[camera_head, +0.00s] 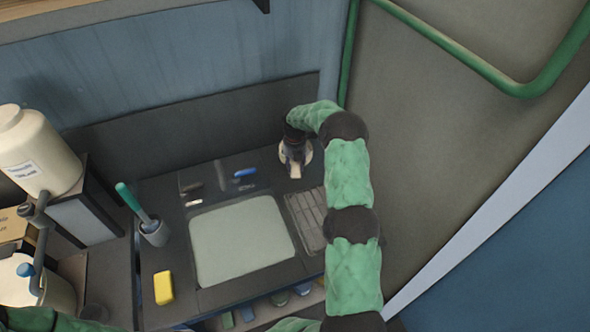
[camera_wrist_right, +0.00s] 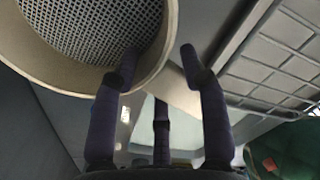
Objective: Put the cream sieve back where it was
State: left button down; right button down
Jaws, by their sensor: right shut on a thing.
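The cream sieve (camera_wrist_right: 95,30) fills the upper left of the right wrist view, a round cream rim around a grey mesh. Its cream handle (camera_wrist_right: 181,93) runs between the fingers of my right gripper (camera_wrist_right: 158,65), which is shut on it. In the head view, my right gripper (camera_head: 295,160) is at the back right of the counter. Only part of the sieve (camera_head: 308,153) shows there, behind the gripper. I cannot tell whether the sieve touches the counter. My left gripper is not in view; only a bit of my left arm shows at the bottom left.
A pale, square basin area (camera_head: 240,240) lies mid-counter, with a ribbed rack (camera_head: 309,215) to its right. A yellow sponge (camera_head: 163,288), a green-handled brush in a cup (camera_head: 154,232) and a blue item (camera_head: 245,172) lie around it. A dark backboard (camera_head: 200,125) stands behind.

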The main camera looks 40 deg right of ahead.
jog(key=shift+w+d+f, duration=0.2)
jog(key=shift+w+f, duration=0.05)
jog(key=shift+f, duration=0.15)
jog(key=shift+w+d+f, duration=0.2)
jog(key=shift+f, duration=1.55)
jog(key=shift+f+b, duration=0.2)
jog(key=shift+b, duration=0.1)
jog(key=c, duration=0.7)
grip_release()
jog(key=shift+o, duration=0.2)
jog(key=shift+r, duration=0.15)
notch_tip(320, 180, up, 12)
jog(key=shift+s+a+r+p, duration=0.1)
jog(key=shift+p, duration=0.45)
